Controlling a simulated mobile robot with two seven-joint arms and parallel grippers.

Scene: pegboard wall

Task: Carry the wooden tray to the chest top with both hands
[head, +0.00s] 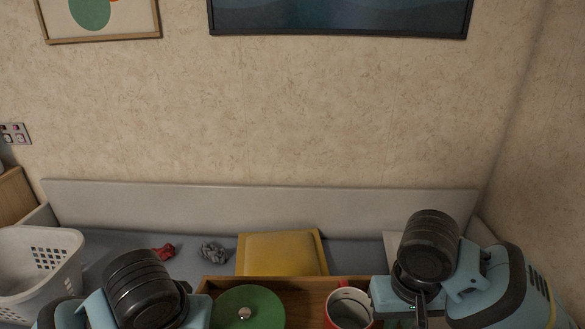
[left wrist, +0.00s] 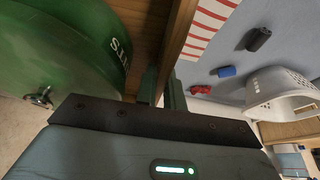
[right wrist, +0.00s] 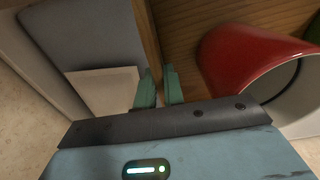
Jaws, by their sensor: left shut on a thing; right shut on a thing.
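The wooden tray (head: 300,284) is at the bottom middle of the head view, with a round green container (head: 250,308) and a red mug (head: 350,306) in it. My left gripper (left wrist: 163,88) is shut on one side wall of the tray (left wrist: 180,35). My right gripper (right wrist: 158,88) is shut on the opposite side wall (right wrist: 147,35). The red mug (right wrist: 235,60) is close beside the right fingers, inside the tray. The tray's near part is cut off in the head view. I cannot identify the chest top for certain.
A bench or bed with a grey surface (head: 110,248) runs along the wall, holding a yellow cushion (head: 281,254) and small red (head: 163,252) and grey (head: 213,251) items. A white basket (head: 38,262) and a wooden furniture edge (head: 14,198) are at the left.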

